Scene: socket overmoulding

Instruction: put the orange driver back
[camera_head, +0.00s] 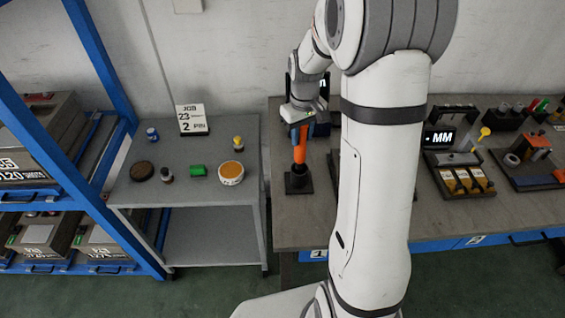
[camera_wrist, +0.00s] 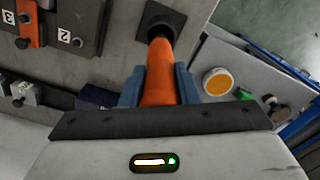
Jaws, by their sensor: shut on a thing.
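The orange driver (camera_head: 300,145) stands upright over a black square-based holder (camera_head: 298,180) at the left end of the workbench. My gripper (camera_head: 301,122) is around the driver's upper part. In the wrist view my gripper (camera_wrist: 160,85) has its two blue fingers closed on both sides of the orange driver (camera_wrist: 159,75). The driver's far end meets the dark opening of the holder (camera_wrist: 160,20). How deep it sits in the holder cannot be told. My arm hides part of the bench to the right.
A grey side table (camera_head: 215,205) at left bears a sign (camera_head: 191,119), a green cylinder (camera_head: 198,171), an orange-topped round tin (camera_head: 230,173) and small jars. A blue-framed rack stands further left. Tool stands (camera_head: 458,165) fill the bench at right. The bench around the holder looks clear.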

